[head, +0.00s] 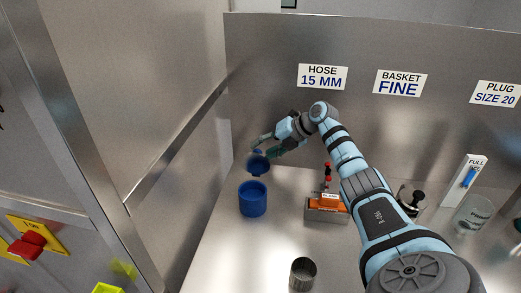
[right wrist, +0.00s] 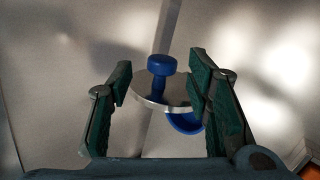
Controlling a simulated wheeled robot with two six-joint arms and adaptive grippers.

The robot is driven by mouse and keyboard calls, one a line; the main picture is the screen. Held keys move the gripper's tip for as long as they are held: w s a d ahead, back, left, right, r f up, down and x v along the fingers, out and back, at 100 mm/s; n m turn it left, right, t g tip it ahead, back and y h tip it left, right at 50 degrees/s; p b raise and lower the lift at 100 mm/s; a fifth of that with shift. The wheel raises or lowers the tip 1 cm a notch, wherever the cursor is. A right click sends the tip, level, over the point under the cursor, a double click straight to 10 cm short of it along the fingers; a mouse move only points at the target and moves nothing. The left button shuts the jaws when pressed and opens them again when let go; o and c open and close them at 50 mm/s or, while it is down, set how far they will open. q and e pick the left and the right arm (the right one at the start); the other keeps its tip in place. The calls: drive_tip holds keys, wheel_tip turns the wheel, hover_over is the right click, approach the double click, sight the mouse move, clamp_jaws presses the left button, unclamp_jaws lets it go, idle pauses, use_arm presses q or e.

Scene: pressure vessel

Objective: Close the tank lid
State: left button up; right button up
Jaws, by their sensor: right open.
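The blue tank (head: 253,199) stands upright on the metal worktop near the left wall, and its top looks open. In the right wrist view a blue knob (right wrist: 161,65) shows with a pale metal disc (right wrist: 150,88) and a curved blue part (right wrist: 186,123). My right gripper (head: 262,146) is open at the lid, and its fingers (right wrist: 160,88) lie on either side of the disc. I cannot tell whether they touch it. My left gripper is not in view.
An orange block in a metal holder (head: 327,216) stands right of the tank. A metal cup (head: 303,274) is at the front. A glass jar (head: 473,215) and a white gauge panel (head: 466,180) stand at the right. A metal wall (head: 140,90) bounds the left.

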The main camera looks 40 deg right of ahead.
drive_tip(key=shift+d+x, duration=0.2)
drive_tip(key=shift+x, duration=1.05)
drive_tip(key=shift+s+r, duration=0.1)
drive_tip(key=shift+s, duration=0.15)
drive_tip(key=shift+c, duration=0.7)
drive_tip(key=shift+w, duration=0.15)
clamp_jaws()
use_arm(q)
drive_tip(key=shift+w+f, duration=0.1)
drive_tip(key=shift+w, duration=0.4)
use_arm(e)
drive_tip(key=shift+a, duration=0.1)
